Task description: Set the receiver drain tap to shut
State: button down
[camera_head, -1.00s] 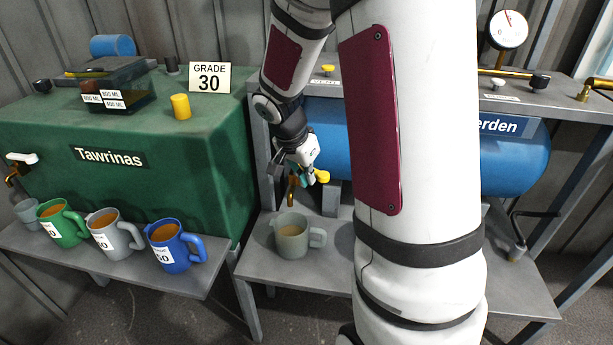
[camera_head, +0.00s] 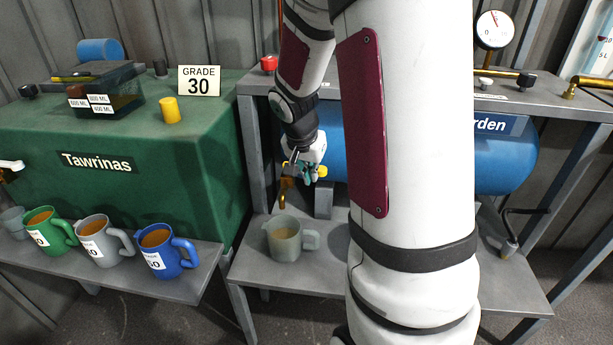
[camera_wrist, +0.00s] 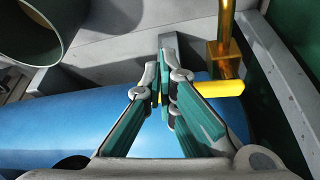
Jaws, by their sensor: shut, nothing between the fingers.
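The receiver is a blue tank (camera_head: 505,165) lying under the bench, mostly behind my arm. Its brass drain tap (camera_head: 285,186) hangs at its left end above a grey-green jug. In the wrist view the brass tap body (camera_wrist: 224,58) stands right of my fingers. Its yellow handle (camera_wrist: 228,89) runs from the brass leftward, crosswise to the spout, and passes behind my right finger. My gripper (camera_wrist: 162,75) is shut and empty, its tips beside the handle's left part; contact cannot be told. In the head view my gripper (camera_head: 303,168) hides much of the tap, with yellow showing at its right.
The jug (camera_head: 285,240) stands on the lower shelf under the tap. A grey bench post (camera_head: 252,150) is close left. The green Tawrinas tank (camera_head: 100,165) and several mugs stand further left. A pressure gauge (camera_head: 495,30) is at upper right, and a red cap (camera_head: 268,63) is on the bench.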

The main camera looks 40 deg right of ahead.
jog(key=shift+d, duration=0.5)
dwell(0.4)
